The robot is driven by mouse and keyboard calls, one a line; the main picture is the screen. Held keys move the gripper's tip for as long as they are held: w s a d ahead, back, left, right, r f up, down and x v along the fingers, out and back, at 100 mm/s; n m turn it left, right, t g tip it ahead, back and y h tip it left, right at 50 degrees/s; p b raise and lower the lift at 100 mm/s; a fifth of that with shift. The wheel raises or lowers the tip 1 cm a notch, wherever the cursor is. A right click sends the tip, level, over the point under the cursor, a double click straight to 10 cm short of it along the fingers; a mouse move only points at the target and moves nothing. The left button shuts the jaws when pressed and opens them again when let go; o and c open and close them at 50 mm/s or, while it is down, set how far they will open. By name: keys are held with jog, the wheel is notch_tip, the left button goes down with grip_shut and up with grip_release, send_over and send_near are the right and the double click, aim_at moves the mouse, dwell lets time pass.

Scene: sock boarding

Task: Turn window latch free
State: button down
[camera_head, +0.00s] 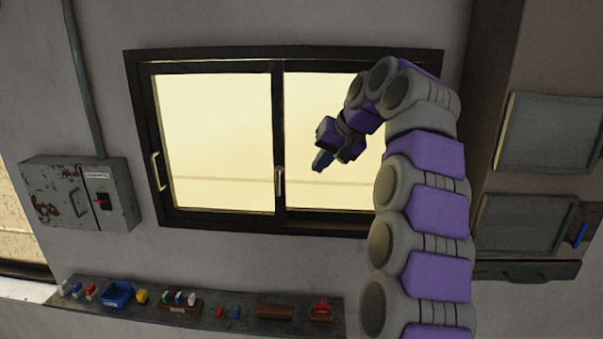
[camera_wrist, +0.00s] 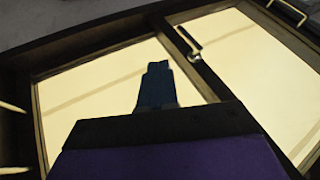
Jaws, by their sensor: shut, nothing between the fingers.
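A dark-framed two-pane window (camera_head: 278,66) is set in the grey wall. A small pale handle, which looks like the latch (camera_head: 280,181), stands roughly upright on the middle stile. A latch-like metal piece (camera_wrist: 188,40) also shows on the stile in the wrist view. My gripper (camera_head: 322,162) appears in front of the right pane, to the right of the latch and slightly above it in the head view. Its dark fingers (camera_wrist: 157,86) are together and empty, apart from the latch. The exact gap in depth cannot be told.
A pale pull handle (camera_head: 158,171) is on the window's left edge. A grey electrical box (camera_head: 115,195) hangs at left. A shelf (camera_head: 255,296) with bottles and small items runs below. Cabinet doors (camera_head: 550,135) stand at right.

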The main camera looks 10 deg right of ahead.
aim_at(278, 181)
jog(key=w+a+f+p, duration=0.1)
jog(key=w+a+f, duration=0.5)
jog(key=f, duration=0.1)
jog(key=shift+f+p, duration=0.3)
dwell(0.4)
jog(key=shift+a, duration=0.1)
